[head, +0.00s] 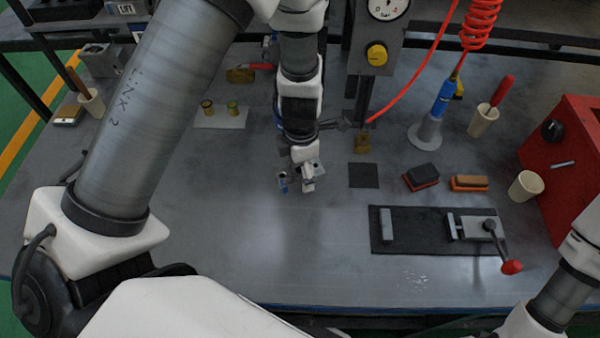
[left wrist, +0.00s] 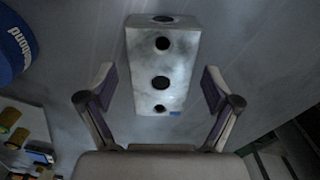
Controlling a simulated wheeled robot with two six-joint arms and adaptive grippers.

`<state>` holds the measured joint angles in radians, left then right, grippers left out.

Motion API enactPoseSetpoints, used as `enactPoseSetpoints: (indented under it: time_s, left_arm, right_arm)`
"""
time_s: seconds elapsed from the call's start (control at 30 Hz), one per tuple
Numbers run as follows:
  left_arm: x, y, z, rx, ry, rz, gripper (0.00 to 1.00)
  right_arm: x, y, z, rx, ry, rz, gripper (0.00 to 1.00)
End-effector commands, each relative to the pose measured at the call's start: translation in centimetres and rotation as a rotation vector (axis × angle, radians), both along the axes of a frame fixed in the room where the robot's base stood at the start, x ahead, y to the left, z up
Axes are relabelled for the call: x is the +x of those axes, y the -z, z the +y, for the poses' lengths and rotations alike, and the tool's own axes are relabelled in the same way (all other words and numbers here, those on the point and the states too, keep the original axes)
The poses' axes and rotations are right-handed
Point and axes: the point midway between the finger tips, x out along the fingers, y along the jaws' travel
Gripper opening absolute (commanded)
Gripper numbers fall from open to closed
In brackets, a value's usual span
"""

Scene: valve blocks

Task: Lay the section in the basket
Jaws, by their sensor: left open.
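A grey metal block section (left wrist: 148,95) with several dark round holes and a small blue mark lies below my left gripper in the left wrist view. My left gripper (left wrist: 155,88) is open, with one finger on each side of the block and visible gaps between. In the head view the left gripper (head: 304,179) points down over the block (head: 283,179), partly hiding it on the grey bench. I cannot make out a basket in either view. Part of my right arm shows at the lower right of the head view; its gripper is out of frame.
A dark mat with a clamp (head: 478,228) and red-knobbed lever lies to the right. A dark square pad (head: 363,175), two brushes or pads (head: 421,176), cups (head: 525,185) and a red box (head: 570,150) stand further right. A plate (head: 220,117) with brass fittings is behind left.

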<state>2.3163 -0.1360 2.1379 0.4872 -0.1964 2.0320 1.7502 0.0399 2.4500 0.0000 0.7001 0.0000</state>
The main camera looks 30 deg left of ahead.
Motion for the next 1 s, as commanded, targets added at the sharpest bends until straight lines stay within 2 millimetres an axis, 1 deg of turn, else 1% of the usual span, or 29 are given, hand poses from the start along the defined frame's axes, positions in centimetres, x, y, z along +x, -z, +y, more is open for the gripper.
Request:
enactPoseSetpoints:
  time_s: [0.03,0.07,0.27,0.37,0.4,0.47,0.5,0.53,0.57,0.6,0.83,1.0]
  left_arm:
    - [0.0,0.8,0.0,0.0,-0.002,0.001,0.9]
    - [0.0,0.9,0.0,-0.001,-0.001,0.001,0.9]
    - [0.0,0.9,0.0,-0.001,-0.001,-0.001,0.9]
    - [0.0,0.8,0.0,-0.001,-0.001,-0.001,0.58]
    - [0.0,0.8,0.0,-0.001,-0.001,-0.001,0.44]
    - [0.0,0.8,0.0,-0.001,-0.001,-0.001,0.22]
    - [0.0,0.8,0.0,-0.001,-0.001,-0.001,0.08]
    - [0.0,0.8,0.0,0.0,-0.001,0.0,0.03]
    - [0.0,0.8,0.0,-0.001,-0.001,-0.001,0.03]
    - [0.0,0.8,0.0,-0.001,-0.001,-0.001,0.0]
    - [0.0,0.7,0.0,-0.001,-0.001,-0.001,0.0]
    - [-0.1,-0.3,0.1,-0.001,0.001,-0.001,0.0]
  right_arm:
    - [0.0,0.4,0.0,0.0,0.0,0.0,0.4]
    - [0.0,0.4,0.0,0.0,0.0,0.001,0.4]
    - [0.0,0.3,0.0,0.0,0.0,0.0,0.4]
    - [0.0,0.3,0.0,0.0,0.0,0.0,0.4]
    - [0.0,0.3,0.0,0.0,0.0,0.0,0.4]
    - [0.0,0.3,0.0,0.0,0.0,0.0,0.4]
    - [0.0,0.3,0.0,0.0,0.0,0.0,0.4]
    - [0.0,0.3,0.0,0.0,0.0,0.0,0.4]
    - [0.0,0.3,0.0,0.0,0.0,0.0,0.4]
    - [0.0,0.3,0.0,0.0,0.0,0.0,0.4]
    - [0.0,0.1,0.0,0.0,0.0,0.0,0.4]
    - [0.0,-1.0,0.0,0.0,0.0,0.0,0.4]
